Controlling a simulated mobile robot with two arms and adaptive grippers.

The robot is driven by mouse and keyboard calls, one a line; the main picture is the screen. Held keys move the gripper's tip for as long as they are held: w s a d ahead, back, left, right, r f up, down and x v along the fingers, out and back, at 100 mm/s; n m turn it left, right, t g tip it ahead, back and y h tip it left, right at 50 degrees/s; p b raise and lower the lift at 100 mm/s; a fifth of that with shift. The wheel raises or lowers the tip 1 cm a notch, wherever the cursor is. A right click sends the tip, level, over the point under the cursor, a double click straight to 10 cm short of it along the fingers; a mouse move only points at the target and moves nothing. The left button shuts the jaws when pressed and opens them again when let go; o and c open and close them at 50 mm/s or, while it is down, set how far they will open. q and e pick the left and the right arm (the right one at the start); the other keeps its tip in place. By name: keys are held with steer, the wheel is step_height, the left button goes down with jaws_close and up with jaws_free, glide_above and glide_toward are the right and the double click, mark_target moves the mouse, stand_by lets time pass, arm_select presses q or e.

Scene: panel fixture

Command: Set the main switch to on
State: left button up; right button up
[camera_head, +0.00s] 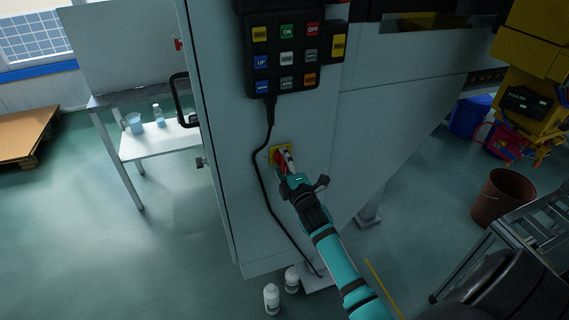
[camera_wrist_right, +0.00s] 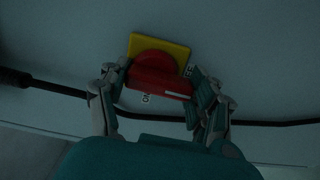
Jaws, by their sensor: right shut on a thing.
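The main switch is a red rotary knob (camera_wrist_right: 158,76) on a yellow square plate (camera_wrist_right: 176,50), mounted on the pale cabinet side. In the right wrist view the plate carries the labels "ON" and "OFF", partly covered by the fingers and knob. A white mark shows on the knob's bar. My right gripper (camera_wrist_right: 160,98) has its fingers on either side of the knob and is shut on it. In the head view the right gripper (camera_head: 287,160) hides part of the knob and the yellow plate (camera_head: 274,153). My left gripper is not in view.
A black button panel (camera_head: 285,60) hangs above the switch. Its black cable (camera_head: 262,185) runs down beside the switch. Two white bottles (camera_head: 271,298) stand on the floor below. A brown bucket (camera_head: 503,197) and a metal frame (camera_head: 520,230) are at right.

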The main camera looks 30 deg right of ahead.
steer(key=m+p, duration=0.1)
steer(key=m, duration=0.3)
steer(key=shift+a, duration=0.1)
steer(key=m+p, duration=0.1)
steer(key=m, duration=0.3)
steer(key=shift+a+r+m, duration=0.1)
steer(key=shift+a+m, duration=0.05)
steer(key=shift+m, duration=0.25)
steer(key=m+p, duration=0.1)
steer(key=m, duration=0.3)
steer(key=shift+r, duration=0.1)
steer(key=m+p, duration=0.1)
steer(key=m, duration=0.3)
steer(key=shift+a+m, duration=0.1)
steer(key=shift+m, duration=0.5)
steer(key=o, duration=1.2)
steer(key=shift+r, duration=0.1)
steer(key=shift+c, duration=0.2)
